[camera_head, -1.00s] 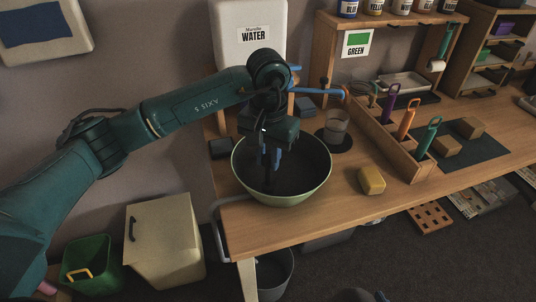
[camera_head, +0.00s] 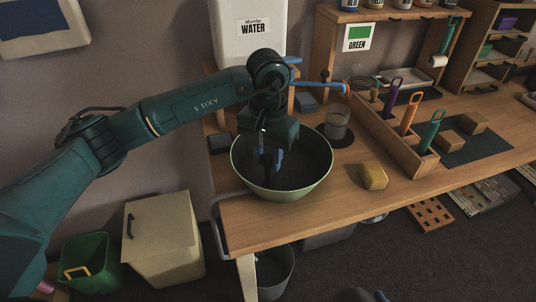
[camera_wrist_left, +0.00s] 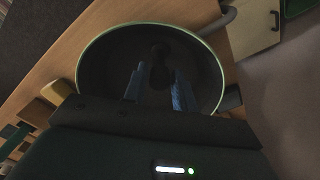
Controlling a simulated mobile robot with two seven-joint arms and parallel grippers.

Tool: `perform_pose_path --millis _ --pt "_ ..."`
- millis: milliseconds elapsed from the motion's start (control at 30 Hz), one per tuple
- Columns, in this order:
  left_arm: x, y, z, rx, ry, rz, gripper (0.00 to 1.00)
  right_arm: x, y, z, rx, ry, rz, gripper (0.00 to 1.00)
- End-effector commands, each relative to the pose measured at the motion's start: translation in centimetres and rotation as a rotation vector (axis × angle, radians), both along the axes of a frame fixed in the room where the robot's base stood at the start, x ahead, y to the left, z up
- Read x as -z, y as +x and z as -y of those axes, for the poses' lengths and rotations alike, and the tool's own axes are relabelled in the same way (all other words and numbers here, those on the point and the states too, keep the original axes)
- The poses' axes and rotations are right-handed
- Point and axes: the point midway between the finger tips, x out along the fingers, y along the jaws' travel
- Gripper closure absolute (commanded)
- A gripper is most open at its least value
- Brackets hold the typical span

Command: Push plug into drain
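The basin (camera_head: 305,190), a dark bowl with a pale green rim, stands at the table's left end; its rim also shows in the left wrist view (camera_wrist_left: 88,55). My left gripper (camera_head: 270,160) points down inside it. In the left wrist view its two blue fingers (camera_wrist_left: 159,75) stand apart. A small dark round shape (camera_wrist_left: 159,48), perhaps the plug or the drain, shows at the fingertips near the bowl's bottom. The dark interior hides whether the fingers touch it. I cannot make out plug and drain separately. My right gripper is out of view.
A yellow sponge-like block (camera_head: 373,176) lies right of the basin. A clear cup (camera_head: 337,125) stands behind it, below a tap with blue handles (camera_head: 322,85). A wooden rack (camera_head: 408,150) with coloured-handled tools is farther right. A grey bucket (camera_head: 274,272) stands below the table.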

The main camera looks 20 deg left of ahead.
Motion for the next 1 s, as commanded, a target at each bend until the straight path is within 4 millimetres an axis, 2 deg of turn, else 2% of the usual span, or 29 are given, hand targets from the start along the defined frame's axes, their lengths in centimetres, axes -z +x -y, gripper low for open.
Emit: perform_pose_path --millis 33,200,567,633,700,1000 --pt "0.0 0.0 0.0 0.0 0.0 0.0 0.68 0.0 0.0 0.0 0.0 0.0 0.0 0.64" --pt "0.0 0.0 0.0 0.0 0.0 0.0 0.54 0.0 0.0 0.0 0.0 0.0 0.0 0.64" --pt "0.0 0.0 0.0 0.0 0.0 0.0 0.54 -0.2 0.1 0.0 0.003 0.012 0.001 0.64" --pt "0.0 0.0 0.0 0.0 0.0 0.0 0.54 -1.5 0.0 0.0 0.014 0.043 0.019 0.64" --pt "-1.8 0.2 0.0 0.0 0.0 0.007 0.54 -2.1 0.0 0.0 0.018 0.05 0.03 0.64" --pt "-8.9 0.1 0.0 0.0 0.0 0.005 0.54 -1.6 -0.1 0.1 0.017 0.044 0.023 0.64"
